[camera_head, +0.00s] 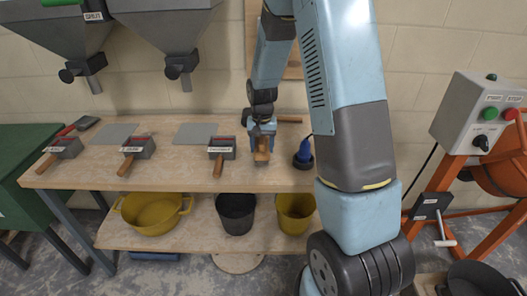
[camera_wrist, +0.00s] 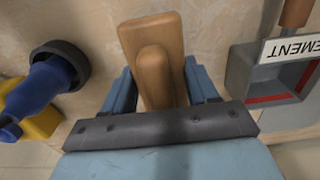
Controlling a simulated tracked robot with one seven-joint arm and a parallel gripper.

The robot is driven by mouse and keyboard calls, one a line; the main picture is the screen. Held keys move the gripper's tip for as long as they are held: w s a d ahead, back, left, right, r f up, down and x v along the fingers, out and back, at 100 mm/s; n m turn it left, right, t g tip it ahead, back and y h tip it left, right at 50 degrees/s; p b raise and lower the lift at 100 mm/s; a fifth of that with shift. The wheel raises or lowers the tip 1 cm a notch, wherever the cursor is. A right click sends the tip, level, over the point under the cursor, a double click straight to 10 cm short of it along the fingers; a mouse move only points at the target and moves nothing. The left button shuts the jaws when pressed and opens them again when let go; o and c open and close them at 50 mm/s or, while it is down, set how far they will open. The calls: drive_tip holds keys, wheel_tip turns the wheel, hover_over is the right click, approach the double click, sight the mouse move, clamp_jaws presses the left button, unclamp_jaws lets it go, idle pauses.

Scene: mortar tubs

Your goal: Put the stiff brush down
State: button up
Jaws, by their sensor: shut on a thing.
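The stiff brush, with a pale wooden back and grip (camera_head: 261,157), is held over the right part of the wooden bench (camera_head: 190,172). In the wrist view its wooden body (camera_wrist: 155,65) sits between the two blue fingers. My gripper (camera_head: 262,142) points down and is shut on it; the wrist view shows the fingers (camera_wrist: 164,88) on either side of the wood. The bristles are hidden, and I cannot tell whether the brush touches the bench top.
A grey box labelled CEMENT (camera_wrist: 275,75) with a wooden handle is close on one side. A blue object in a black round holder (camera_head: 303,158) is on the other. A wooden handle (camera_head: 289,119) lies behind. Tubs (camera_head: 236,213) stand on the lower shelf.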

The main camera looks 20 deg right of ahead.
sight(262, 139)
drive_tip(key=shift+f, duration=1.25)
drive_tip(key=o, duration=1)
drive_tip(key=shift+f, duration=0.1)
wheel_tip(262, 139, up, 12)
drive_tip(key=shift+r, duration=0.2)
drive_tip(key=s+r+n+t, duration=0.1)
drive_tip(key=s+r+t, duration=0.1)
drive_tip(key=s+r, duration=0.4)
drive_tip(key=s+r+n+t, duration=0.1)
drive_tip(key=s+r, duration=0.6)
drive_tip(key=s, duration=0.6)
drive_tip(key=s+r+n+t, duration=0.1)
drive_tip(key=s+r+t, duration=0.1)
drive_tip(key=s+r, duration=0.5)
drive_tip(key=shift+s+d+n+t, duration=0.15)
drive_tip(key=shift+s, duration=0.45)
drive_tip(key=shift+s+d+n+t, duration=0.1)
drive_tip(key=shift+s+n+t, duration=0.05)
drive_tip(key=shift+s, duration=0.4)
